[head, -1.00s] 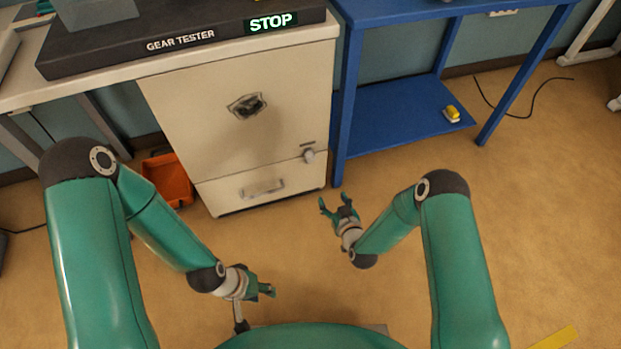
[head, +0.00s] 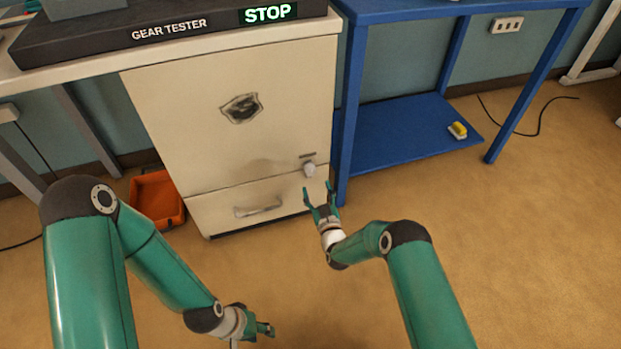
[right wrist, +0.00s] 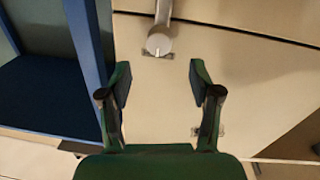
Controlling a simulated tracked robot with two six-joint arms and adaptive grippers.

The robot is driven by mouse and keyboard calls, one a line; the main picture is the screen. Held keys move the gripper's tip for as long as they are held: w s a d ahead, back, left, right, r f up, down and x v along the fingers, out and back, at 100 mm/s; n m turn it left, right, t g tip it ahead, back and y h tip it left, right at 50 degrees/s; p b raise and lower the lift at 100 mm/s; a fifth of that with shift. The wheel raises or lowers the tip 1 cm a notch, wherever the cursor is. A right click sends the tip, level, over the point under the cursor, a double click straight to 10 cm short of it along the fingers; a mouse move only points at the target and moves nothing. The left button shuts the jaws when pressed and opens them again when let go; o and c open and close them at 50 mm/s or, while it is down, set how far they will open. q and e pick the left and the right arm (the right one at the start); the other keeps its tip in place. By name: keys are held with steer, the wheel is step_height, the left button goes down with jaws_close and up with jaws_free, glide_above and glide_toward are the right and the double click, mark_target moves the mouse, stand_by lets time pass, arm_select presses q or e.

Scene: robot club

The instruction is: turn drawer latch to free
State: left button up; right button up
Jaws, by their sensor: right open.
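The drawer latch (head: 309,170) is a small pale grey knob on the cream cabinet's right side, near the seam above the drawer (head: 280,190). The drawer looks closed and has a grey bar handle (head: 258,208). In the right wrist view the latch (right wrist: 160,42) shows a round end and a bar running to the top edge. My right gripper (head: 319,190) is open and empty, just below and in front of the latch; its fingers (right wrist: 160,74) stand apart, without touching it. My left gripper (head: 268,329) hangs low over the floor; its finger gap is unclear.
The blue table (head: 348,110) stands close to the cabinet's right side, with a yellow item (head: 458,130) on its lower shelf. An orange bin (head: 158,200) sits left of the cabinet. The gear tester (head: 170,32) is on the worktop. Floor in front is clear.

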mark_target(311, 173)
steer(key=b+x, duration=0.2)
steer(key=x, duration=0.4)
steer(key=shift+f, duration=0.2)
steer(key=shift+w+a+r+b, duration=0.15)
steer(key=shift+w+b, duration=0.4)
steer(key=shift+w, duration=0.15)
steer(key=c, duration=1)
steer(key=shift+a, duration=0.35)
steer(key=shift+c, duration=0.7)
steer(key=shift+d, duration=0.25)
